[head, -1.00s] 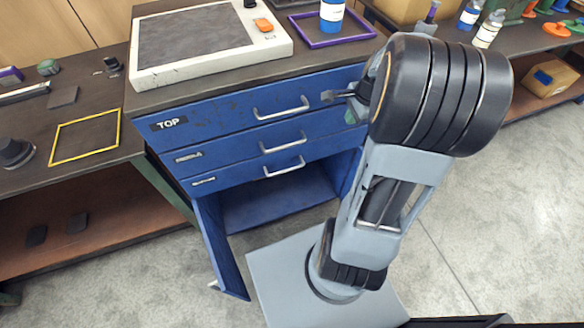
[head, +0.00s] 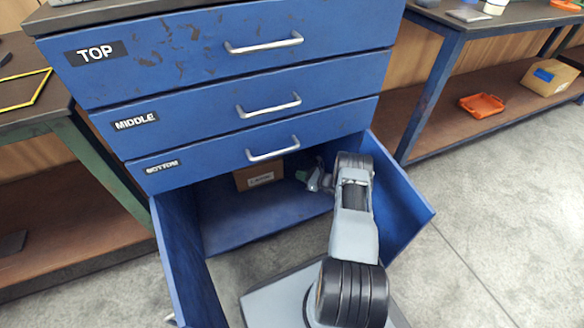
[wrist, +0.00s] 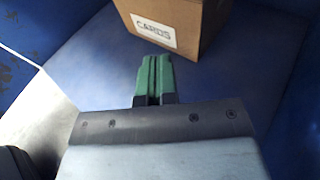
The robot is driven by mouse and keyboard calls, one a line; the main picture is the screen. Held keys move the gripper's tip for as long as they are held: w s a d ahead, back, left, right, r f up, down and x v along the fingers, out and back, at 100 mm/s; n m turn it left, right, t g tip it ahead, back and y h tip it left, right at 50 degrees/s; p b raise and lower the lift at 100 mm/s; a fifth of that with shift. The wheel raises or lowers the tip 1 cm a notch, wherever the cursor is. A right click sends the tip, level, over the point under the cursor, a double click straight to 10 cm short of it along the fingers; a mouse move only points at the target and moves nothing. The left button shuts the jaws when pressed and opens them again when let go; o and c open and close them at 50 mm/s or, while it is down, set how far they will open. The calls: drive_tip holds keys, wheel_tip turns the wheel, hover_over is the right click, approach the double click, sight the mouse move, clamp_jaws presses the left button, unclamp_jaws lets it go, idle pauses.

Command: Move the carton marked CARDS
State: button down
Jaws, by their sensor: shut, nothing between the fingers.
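The carton marked CARDS (wrist: 178,22) is a brown cardboard box with a white label, standing on the blue floor of the space below the drawers. In the head view the carton (head: 259,174) is at the back of that space, partly hidden by the bottom drawer. My gripper (wrist: 153,62) has green fingers, which are together with nothing between them. In the wrist view they point toward the carton, short of its front edge. In the head view my gripper (head: 303,176) is to the right of the carton, apart from it.
A blue cabinet has drawers labelled TOP (head: 220,48), MIDDLE (head: 200,110) and BOTTOM (head: 215,165), all closed. Blue side panels (head: 398,200) flank the space below. A shelf at right holds an orange tray (head: 482,105) and a brown package (head: 548,77).

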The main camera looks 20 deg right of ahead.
drive_tip(key=w+a+f+m+t+h+b, duration=0.1)
drive_tip(key=w+t+b, duration=0.3)
drive_tip(key=w, duration=0.7)
drive_tip(key=shift+w+a+f+m+h+b, duration=0.15)
drive_tip(key=shift+a+f+m+h+b, duration=0.25)
drive_tip(key=shift+f+m+b, duration=0.3)
